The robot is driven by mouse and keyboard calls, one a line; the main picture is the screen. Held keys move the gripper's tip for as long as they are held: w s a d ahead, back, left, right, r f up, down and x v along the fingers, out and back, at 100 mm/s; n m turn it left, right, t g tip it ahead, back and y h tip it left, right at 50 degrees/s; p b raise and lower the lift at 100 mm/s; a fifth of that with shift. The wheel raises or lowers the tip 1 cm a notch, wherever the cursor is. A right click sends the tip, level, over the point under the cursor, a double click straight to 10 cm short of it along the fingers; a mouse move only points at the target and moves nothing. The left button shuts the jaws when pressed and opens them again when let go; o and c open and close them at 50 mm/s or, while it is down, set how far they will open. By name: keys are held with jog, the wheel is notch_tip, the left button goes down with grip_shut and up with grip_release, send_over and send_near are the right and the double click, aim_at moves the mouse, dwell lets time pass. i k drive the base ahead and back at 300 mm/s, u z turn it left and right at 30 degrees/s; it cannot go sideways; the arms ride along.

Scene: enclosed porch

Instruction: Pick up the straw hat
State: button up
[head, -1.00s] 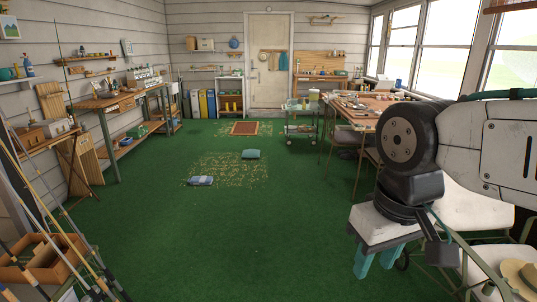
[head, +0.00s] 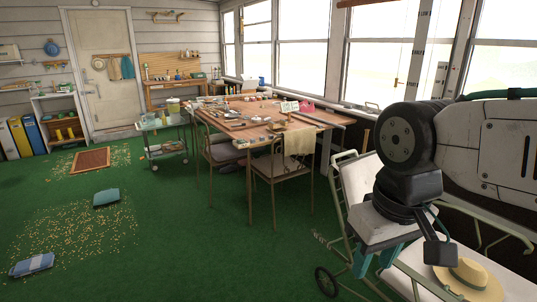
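The straw hat (head: 468,274) is tan with a rounded crown and a darker band. It lies on the white seat of a lounge chair (head: 415,262) at the lower right, and the bottom of the picture comes close to its brim. My gripper (head: 376,268) points down to the left of the hat, apart from it. Its two teal fingers stand apart with nothing seen between them. My wrist hides part of the lounge chair.
A round tan item (head: 98,64) hangs on the door.

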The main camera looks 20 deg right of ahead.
aim_at(470, 282)
jog(key=z, duration=1.05)
jog(key=i, duration=1)
jog(key=z, duration=1)
jog(key=i, duration=0.3)
jog(key=z, duration=0.1)
